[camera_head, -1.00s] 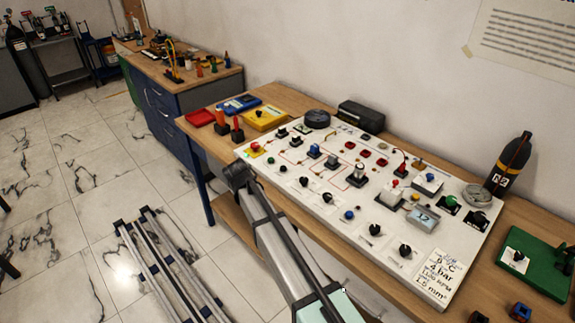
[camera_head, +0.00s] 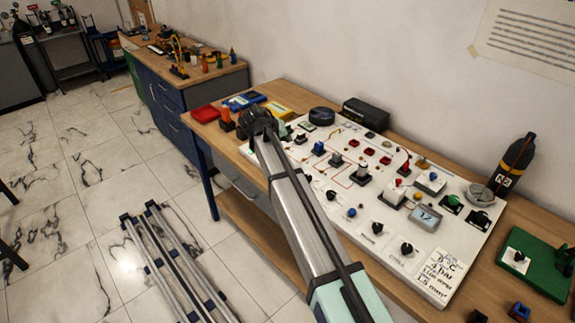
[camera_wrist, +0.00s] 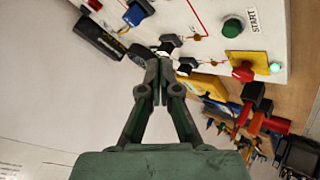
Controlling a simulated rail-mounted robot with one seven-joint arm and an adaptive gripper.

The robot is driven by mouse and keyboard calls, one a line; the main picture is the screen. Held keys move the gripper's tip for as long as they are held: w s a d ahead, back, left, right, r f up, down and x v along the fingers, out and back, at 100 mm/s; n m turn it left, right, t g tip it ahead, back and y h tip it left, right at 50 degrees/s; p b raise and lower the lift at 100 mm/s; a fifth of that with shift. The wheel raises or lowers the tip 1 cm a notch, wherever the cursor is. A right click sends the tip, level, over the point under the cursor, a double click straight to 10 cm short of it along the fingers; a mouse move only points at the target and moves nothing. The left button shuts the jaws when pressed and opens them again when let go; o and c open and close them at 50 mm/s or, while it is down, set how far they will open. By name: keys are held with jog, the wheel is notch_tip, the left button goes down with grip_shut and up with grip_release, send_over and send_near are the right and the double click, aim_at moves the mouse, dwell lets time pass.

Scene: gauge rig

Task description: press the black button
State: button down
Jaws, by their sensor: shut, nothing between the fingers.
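The white gauge panel (camera_head: 440,262) lies on the wooden bench and carries several black knobs or caps. In the wrist view two small black caps (camera_wrist: 170,42) (camera_wrist: 187,65) on white bases sit at the panel edge, close to my fingertips. A small black knob (camera_head: 518,257) also stands on the green box at far right. I cannot tell which is the black button. My gripper (camera_wrist: 160,72) is shut and empty, pointing toward the panel's back-left part; contact cannot be told. In the head view my gripper (camera_head: 260,122) is above the panel's left end, its fingertips hidden by the wrist.
A green START button (camera_wrist: 232,28) and a red button (camera_wrist: 243,71) on a yellow plate are near the caps. A round black object (camera_head: 321,116) and a black box (camera_head: 364,114) stand behind. Yellow, blue and red cases lie left. A dark bottle (camera_head: 512,165) stands right.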

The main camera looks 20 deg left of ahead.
jog(key=shift+f, duration=0.15)
notch_tip(320, 180, down, 7)
jog(key=shift+f+b, duration=0.1)
jog(key=shift+b, duration=1.15)
jog(key=shift+f+b, duration=0.4)
jog(key=shift+f, duration=0.3)
jog(key=shift+f, duration=0.1)
jog(key=shift+f+b, duration=0.35)
jog(key=shift+b, duration=0.05)
jog(key=shift+f+b, duration=0.35)
jog(key=shift+f, duration=0.15)
dwell(0.8)
jog(key=shift+r, duration=0.95)
jog(key=shift+p, duration=0.3)
